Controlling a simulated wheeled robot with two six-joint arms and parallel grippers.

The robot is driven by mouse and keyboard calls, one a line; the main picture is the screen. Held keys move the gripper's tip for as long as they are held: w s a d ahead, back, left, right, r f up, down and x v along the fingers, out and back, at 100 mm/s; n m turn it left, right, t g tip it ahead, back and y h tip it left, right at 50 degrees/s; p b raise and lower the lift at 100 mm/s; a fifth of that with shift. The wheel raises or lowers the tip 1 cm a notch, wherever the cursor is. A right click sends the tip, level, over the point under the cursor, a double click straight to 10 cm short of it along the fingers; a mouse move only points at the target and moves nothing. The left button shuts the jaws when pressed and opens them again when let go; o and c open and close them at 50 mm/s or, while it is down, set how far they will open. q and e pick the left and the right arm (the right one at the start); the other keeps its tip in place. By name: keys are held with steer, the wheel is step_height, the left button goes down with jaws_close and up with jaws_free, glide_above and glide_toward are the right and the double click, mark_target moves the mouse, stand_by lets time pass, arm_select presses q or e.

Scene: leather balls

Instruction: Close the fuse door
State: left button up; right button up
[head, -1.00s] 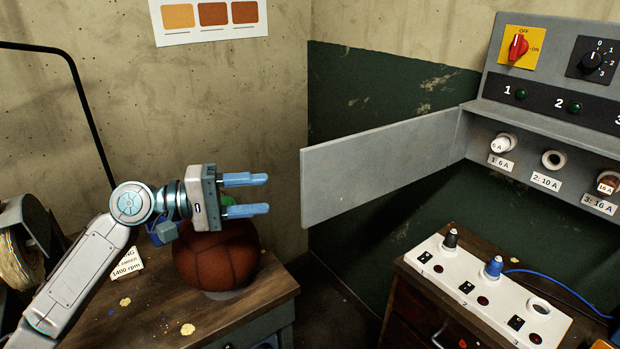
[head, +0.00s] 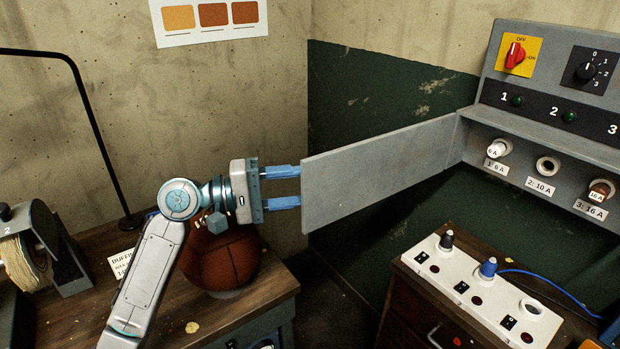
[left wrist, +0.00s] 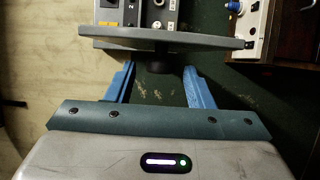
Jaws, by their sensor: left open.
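The fuse door (head: 380,170) is a grey rectangular panel that stands open, reaching left from the fuse box (head: 545,160). It is hinged at the box's left side. My left gripper (head: 298,187) is open, with its blue fingers pointing right at the door's free left edge. The fingertips are at or very near that edge; I cannot tell if they touch. In the left wrist view the door (left wrist: 165,38) spans across just ahead of the two blue fingers (left wrist: 158,78). A dark round part shows between them, under the door. My right gripper is not in view.
A brown leather ball (head: 220,262) sits on the wooden bench below my left arm. A red switch (head: 515,55) is on the panel. A dark gap separates bench and cabinet.

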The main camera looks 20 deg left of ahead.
mark_target(310, 186)
arm_select(q)
steer(key=shift+p+x, duration=0.45)
steer(key=shift+x, duration=1.25)
steer(key=shift+s, duration=0.1)
jaws_close()
